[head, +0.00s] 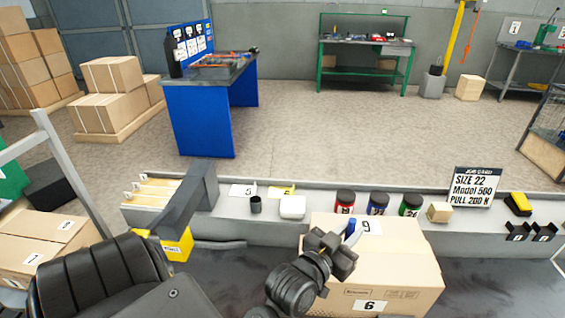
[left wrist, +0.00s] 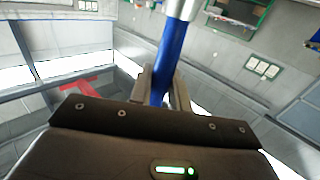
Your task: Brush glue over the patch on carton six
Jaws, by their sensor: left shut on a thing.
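Carton six (head: 395,268) is a closed tan cardboard box at the lower right of the head view, with a white "6" label on its front. A white patch (head: 372,226) with a dark mark like a 9 shows on its top. My left gripper (head: 345,250) is over the carton's top left part, shut on a blue-handled brush (head: 351,231). In the left wrist view the blue handle (left wrist: 170,60) stands between the fingers, with a silver ferrule at the top edge. The bristles are hidden or out of frame. My right gripper is not in view.
A job card (head: 475,187) stands at right. Numbered cartons (head: 45,238) lie at left.

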